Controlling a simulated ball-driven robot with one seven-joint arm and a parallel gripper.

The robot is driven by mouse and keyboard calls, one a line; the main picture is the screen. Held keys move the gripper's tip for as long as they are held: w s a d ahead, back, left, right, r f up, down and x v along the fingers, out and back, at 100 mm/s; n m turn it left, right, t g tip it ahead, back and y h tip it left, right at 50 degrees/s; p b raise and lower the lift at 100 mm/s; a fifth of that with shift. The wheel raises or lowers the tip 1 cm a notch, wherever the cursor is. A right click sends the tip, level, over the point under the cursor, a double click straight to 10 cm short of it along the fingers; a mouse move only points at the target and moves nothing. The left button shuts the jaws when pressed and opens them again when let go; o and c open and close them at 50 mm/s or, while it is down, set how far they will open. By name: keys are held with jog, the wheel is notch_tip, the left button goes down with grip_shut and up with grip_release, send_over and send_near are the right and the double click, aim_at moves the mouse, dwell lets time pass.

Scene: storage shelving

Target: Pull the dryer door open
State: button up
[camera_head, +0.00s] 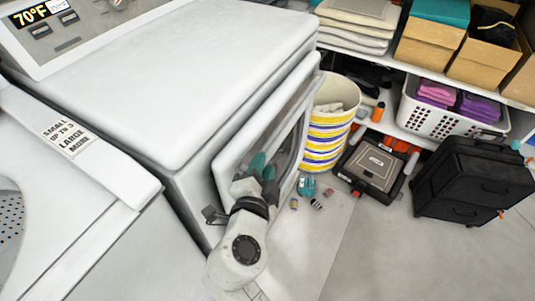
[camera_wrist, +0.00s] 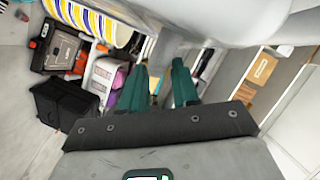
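The white dryer (camera_head: 190,70) fills the upper left of the head view. Its door (camera_head: 306,92), with a light frame around a dark grey panel, is on the side facing right. The door's edge appears to stand out from the body, but I cannot tell how far it is open. My gripper (camera_head: 262,168) has teal fingers in front of the door panel; whether they touch it is unclear. In the wrist view, the two fingers of my gripper (camera_wrist: 162,84) are apart, with nothing clearly held between them. A large, pale rounded surface hangs close above them. No handle is clearly visible.
A striped bin (camera_head: 330,120) stands just beyond the door. A toolbox (camera_head: 370,167) and black case (camera_head: 474,180) stand on the floor to the right, with small items (camera_head: 307,187) near the door. A shelf holds boxes (camera_head: 432,42) and a basket (camera_head: 455,118). Floor at lower right is clear.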

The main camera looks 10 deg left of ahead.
jog(key=shift+x, duration=2.05)
grip_shut()
